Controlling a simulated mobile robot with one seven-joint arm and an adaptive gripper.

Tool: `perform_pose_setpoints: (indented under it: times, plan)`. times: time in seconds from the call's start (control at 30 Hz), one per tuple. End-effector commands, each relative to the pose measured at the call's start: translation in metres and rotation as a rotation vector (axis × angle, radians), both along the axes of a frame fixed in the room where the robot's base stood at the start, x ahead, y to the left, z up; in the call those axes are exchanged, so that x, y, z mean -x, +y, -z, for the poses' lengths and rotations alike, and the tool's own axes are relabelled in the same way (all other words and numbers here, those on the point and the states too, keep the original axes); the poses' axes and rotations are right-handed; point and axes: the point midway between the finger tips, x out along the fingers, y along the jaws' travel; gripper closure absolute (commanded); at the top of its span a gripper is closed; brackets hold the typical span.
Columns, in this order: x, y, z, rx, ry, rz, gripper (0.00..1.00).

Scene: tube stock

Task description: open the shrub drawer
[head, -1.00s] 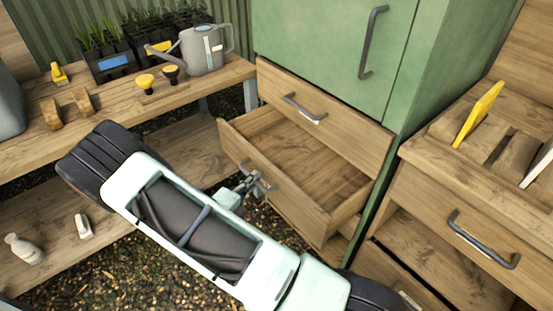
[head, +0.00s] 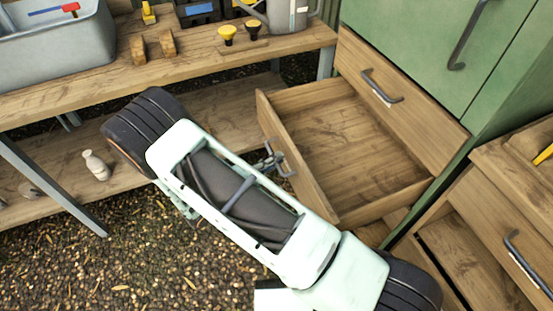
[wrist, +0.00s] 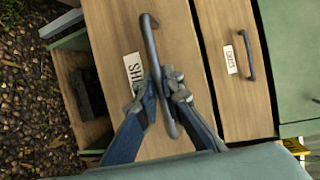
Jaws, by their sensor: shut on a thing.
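The open drawer (head: 355,150) is a wooden drawer below a shut one in the green cabinet, pulled well out and empty inside. Its front (wrist: 115,30) fills the left of the wrist view, with a dark bar handle (wrist: 150,40) and a white label (wrist: 133,68). The label is partly covered by a finger and I cannot read it fully. My gripper (wrist: 163,98) is shut on this handle, one finger on each side of the bar. In the head view my gripper (head: 270,160) is partly hidden behind my arm.
The shut upper drawer (head: 400,90) has its own handle and a small label (wrist: 231,59). A wooden bench with a grey bin (head: 60,45) stands at left, a bottle (head: 96,165) on its lower shelf. Another drawer unit (head: 490,195) stands close at right. Gravel floor (head: 150,265) is open at lower left.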

Motion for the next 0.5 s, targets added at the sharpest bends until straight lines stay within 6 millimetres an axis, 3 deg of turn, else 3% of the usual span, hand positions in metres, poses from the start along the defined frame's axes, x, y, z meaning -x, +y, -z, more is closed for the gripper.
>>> perform_pose_setpoints:
  times: [0.03,0.07,0.2,0.5]
  plan:
    - [-0.0001,-0.0001,0.0000,0.000,0.000,0.000,1.00]
    - [-0.0002,-0.0002,0.0001,0.000,0.000,0.000,0.91]
    - [-0.0003,-0.0002,0.0000,0.000,0.000,0.000,0.75]
    - [0.0002,0.0007,-0.0002,-0.001,-0.001,-0.001,0.74]
